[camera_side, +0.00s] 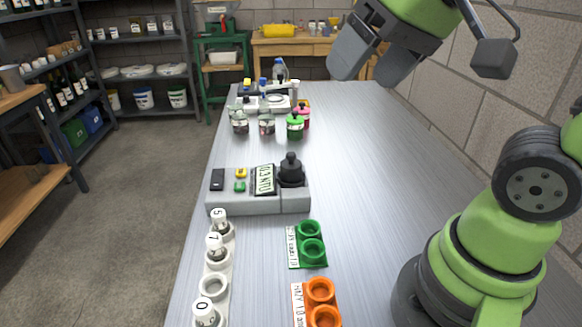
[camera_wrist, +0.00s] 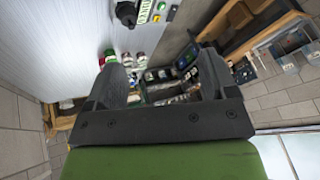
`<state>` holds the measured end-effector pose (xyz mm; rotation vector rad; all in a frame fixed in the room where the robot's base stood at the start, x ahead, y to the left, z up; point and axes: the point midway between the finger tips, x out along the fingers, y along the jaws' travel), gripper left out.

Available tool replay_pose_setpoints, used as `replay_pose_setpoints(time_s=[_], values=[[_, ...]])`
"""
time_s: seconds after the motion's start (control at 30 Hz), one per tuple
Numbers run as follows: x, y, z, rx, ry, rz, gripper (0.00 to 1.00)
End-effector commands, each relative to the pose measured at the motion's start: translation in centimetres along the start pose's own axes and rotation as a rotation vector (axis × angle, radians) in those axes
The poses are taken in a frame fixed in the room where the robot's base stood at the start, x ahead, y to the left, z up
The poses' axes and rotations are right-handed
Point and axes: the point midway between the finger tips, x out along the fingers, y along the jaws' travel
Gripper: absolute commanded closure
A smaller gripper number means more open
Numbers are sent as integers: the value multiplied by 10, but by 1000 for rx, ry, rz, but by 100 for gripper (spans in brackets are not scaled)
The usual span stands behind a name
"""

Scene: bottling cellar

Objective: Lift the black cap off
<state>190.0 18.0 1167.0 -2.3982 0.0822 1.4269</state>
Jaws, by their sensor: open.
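The black cap (camera_side: 291,168) sits upright on the right end of the grey meter (camera_side: 240,200), beside its display reading NTU. In the wrist view the cap (camera_wrist: 127,13) shows at the top edge, next to the display and coloured buttons. My gripper (camera_side: 375,62) is high at the upper right in the side view, well above and apart from the cap. In the wrist view its two grey fingers (camera_wrist: 163,82) are spread wide with nothing between them.
A white rack (camera_side: 213,286) with numbered vials stands in front of the meter. Green (camera_side: 312,242) and orange (camera_side: 322,303) holders lie to its right. Several capped jars, including a green one (camera_side: 295,127), stand behind. The bench's right side is clear beside the block wall.

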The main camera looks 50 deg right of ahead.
Motion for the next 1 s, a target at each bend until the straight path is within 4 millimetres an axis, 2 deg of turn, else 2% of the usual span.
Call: replay_pose_setpoints(time_s=[0.03,0.2,0.27,0.43,0.6,0.7,1.0], values=[[10,0,-15,-12,-37,25,22],[48,6,-60,-75,-147,94,22],[65,11,-74,-97,-186,116,22],[123,30,-103,-155,-305,168,22],[180,53,-114,-204,-410,202,22],[203,64,-115,-224,-452,213,22],[241,80,-104,-240,-492,221,22]])
